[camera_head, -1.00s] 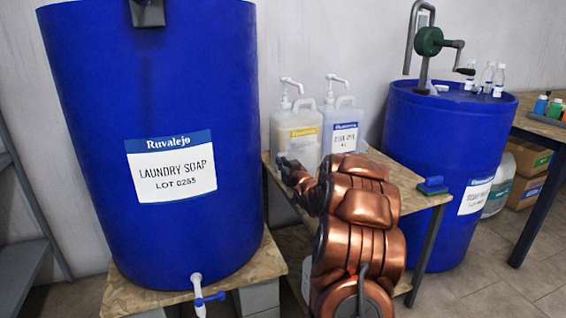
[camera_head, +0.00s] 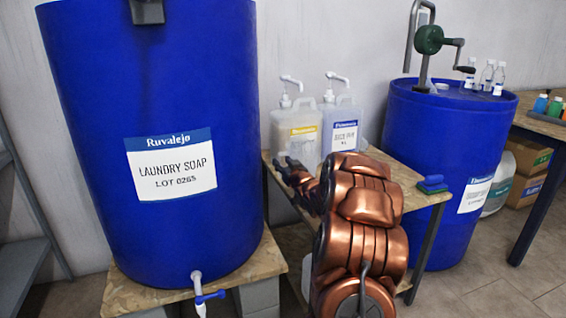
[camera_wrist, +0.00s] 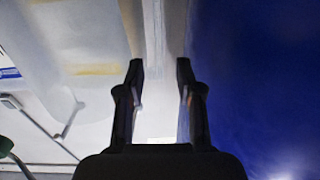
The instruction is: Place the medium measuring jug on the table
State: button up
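I cannot make out a measuring jug in either view. My gripper (camera_wrist: 160,72) shows in the wrist view with its two dark fingers spread apart. I see no clear object between them, only a pale blurred patch low in the gap. In the head view my gripper is small and partly hidden by my copper-coloured arm, over the left side of the wooden table (camera_head: 408,194), close to the blue laundry soap drum (camera_head: 205,95). The arm hides much of the tabletop.
Two pump containers, one yellow-labelled (camera_head: 297,132) and one blue-labelled (camera_head: 341,130), stand at the table's back. A blue-green block (camera_head: 432,184) lies at its right edge. A second blue drum (camera_head: 445,125) with a hand pump (camera_head: 428,40) stands right. A bench (camera_head: 540,128) is beyond.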

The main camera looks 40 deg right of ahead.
jog(key=v, duration=1.1)
jog(key=shift+s, duration=0.2)
jog(key=shift+r, duration=0.15)
jog(key=shift+a, duration=0.1)
